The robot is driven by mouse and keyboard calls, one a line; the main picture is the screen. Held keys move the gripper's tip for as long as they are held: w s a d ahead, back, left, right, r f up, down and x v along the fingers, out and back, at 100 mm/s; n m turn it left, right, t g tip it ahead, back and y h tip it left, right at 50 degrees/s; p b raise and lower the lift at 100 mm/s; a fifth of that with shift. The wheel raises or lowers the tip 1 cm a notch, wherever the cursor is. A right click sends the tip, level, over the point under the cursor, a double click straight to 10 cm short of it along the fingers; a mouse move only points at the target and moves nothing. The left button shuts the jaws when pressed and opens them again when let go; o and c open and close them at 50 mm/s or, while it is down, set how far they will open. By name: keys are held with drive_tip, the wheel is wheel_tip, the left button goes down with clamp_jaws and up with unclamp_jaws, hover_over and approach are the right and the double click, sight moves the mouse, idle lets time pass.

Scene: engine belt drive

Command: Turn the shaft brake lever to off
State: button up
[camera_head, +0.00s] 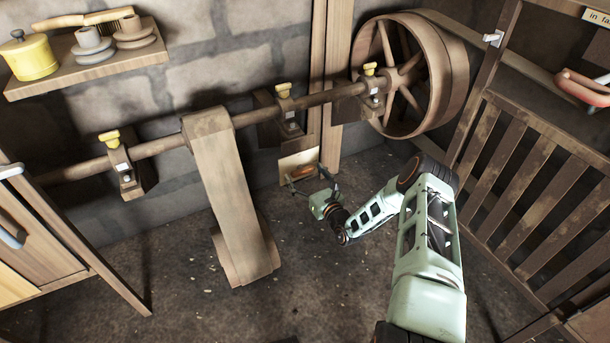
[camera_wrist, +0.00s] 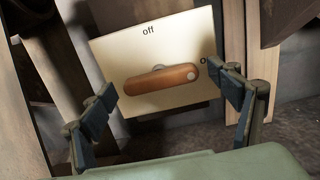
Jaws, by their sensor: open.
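The shaft brake lever (camera_wrist: 160,80) is an orange-brown rounded handle on a cream plate (camera_wrist: 118,57). It lies nearly level across the plate in the wrist view. "off" is printed at the plate's top; a second label at the right is mostly hidden by a finger. In the head view the lever (camera_head: 302,169) and plate (camera_head: 287,163) are small, low on the wall by the wooden post. My gripper (camera_head: 308,178) is open in front of the plate. In the wrist view my gripper (camera_wrist: 160,84) has a finger on each side of the lever; I cannot tell any contact.
A line shaft (camera_head: 240,112) runs along the stone wall to a large wooden wheel (camera_head: 450,75). A slatted gate (camera_head: 530,170) stands at right. Floor (camera_head: 180,260) between is clear.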

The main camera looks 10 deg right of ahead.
drive_tip(key=c, duration=1.2)
drive_tip(key=shift+o, duration=0.2)
drive_tip(key=shift+n, duration=0.3)
drive_tip(key=n+p, duration=0.1)
drive_tip(key=n, duration=0.2)
drive_tip(key=shift+n+p, duration=0.35)
drive_tip(key=shift+n, duration=0.05)
drive_tip(key=n+p, duration=0.1)
drive_tip(key=n, duration=0.3)
drive_tip(key=n+p, duration=0.1)
drive_tip(key=n, duration=0.4)
drive_tip(key=shift+p, duration=0.4)
drive_tip(key=shift+n+p, duration=0.55)
drive_tip(key=shift+n, duration=1.65)
drive_tip(key=o, duration=1.2)
drive_tip(key=shift+c, duration=0.2)
